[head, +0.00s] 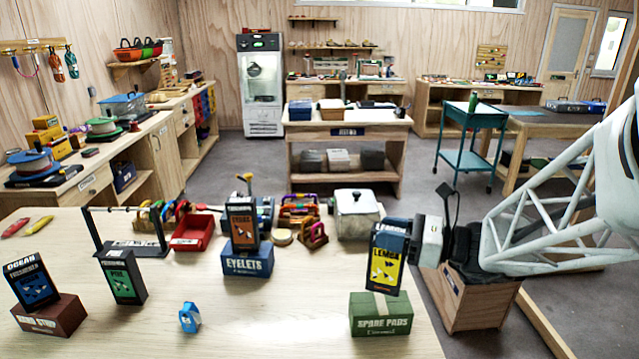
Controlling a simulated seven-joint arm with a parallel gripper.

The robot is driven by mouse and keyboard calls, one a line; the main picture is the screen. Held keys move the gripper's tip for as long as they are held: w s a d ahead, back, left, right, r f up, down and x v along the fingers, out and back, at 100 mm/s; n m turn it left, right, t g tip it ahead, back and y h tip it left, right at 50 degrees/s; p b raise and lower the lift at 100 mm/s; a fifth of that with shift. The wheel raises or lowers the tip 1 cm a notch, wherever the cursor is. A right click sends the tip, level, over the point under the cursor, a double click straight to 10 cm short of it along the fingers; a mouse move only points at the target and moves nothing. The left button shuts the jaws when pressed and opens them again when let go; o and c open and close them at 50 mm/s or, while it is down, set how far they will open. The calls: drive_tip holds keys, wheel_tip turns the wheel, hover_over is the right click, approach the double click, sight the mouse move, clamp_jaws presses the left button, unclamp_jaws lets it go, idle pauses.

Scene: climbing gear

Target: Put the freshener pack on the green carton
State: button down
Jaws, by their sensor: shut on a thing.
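My gripper (412,240) is shut on a freshener pack (386,262), a dark pack with a yellow front marked LEMON. It holds the pack slightly tilted, from the right side. The pack is directly over the green carton (381,318), marked SPARE PADS, near the table's front right. The pack's lower edge is at the carton's top; I cannot tell whether they touch. The gripper hides part of the pack's upper right.
Other freshener packs are a blue OCEAN one (32,282) on a brown box (50,316), a green PINE one (121,277) and an orange one (242,223) on the blue EYELETS box (247,259). A small blue item (189,317) lies front centre. A lidded pot (356,214) stands behind the carton.

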drive_tip(key=shift+f, duration=2.15)
drive_tip(key=c, duration=0.7)
unclamp_jaws()
drive_tip(key=shift+v, duration=6)
drive_tip(key=shift+a, duration=0.1)
